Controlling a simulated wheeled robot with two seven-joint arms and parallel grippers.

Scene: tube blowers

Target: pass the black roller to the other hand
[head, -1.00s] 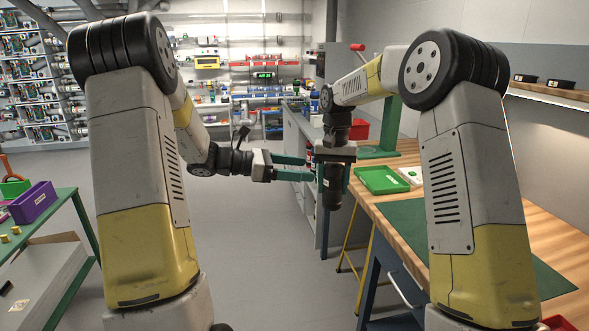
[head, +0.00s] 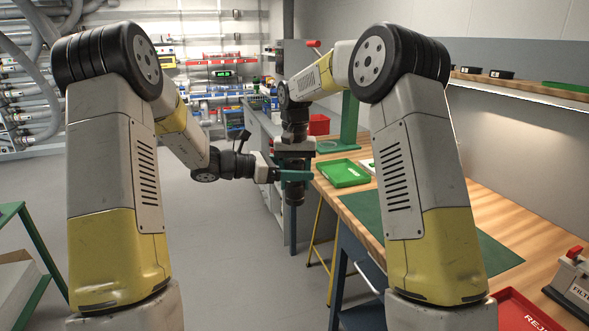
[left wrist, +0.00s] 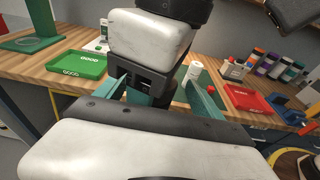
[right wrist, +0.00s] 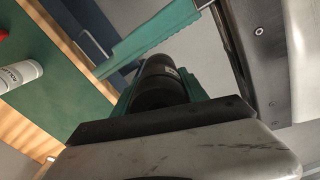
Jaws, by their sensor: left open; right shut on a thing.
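The black roller (head: 294,195) hangs upright in the head view, a dark cylinder below my right gripper (head: 294,182), which points down and is shut on its upper part. In the right wrist view the roller (right wrist: 160,82) sits between the right gripper's teal fingers. My left gripper (head: 299,174) comes in level from the left and is open, with its teal fingers at the roller's height. In the left wrist view its fingers (left wrist: 160,95) stand apart on either side of the roller (left wrist: 152,90). The right gripper's body hides the roller's upper part. I cannot tell whether the left fingers touch it.
A wooden workbench (head: 350,203) on the right carries a green tray (head: 344,173), a green mat (head: 420,228) and a red tray (head: 525,312). Open floor lies beneath both grippers.

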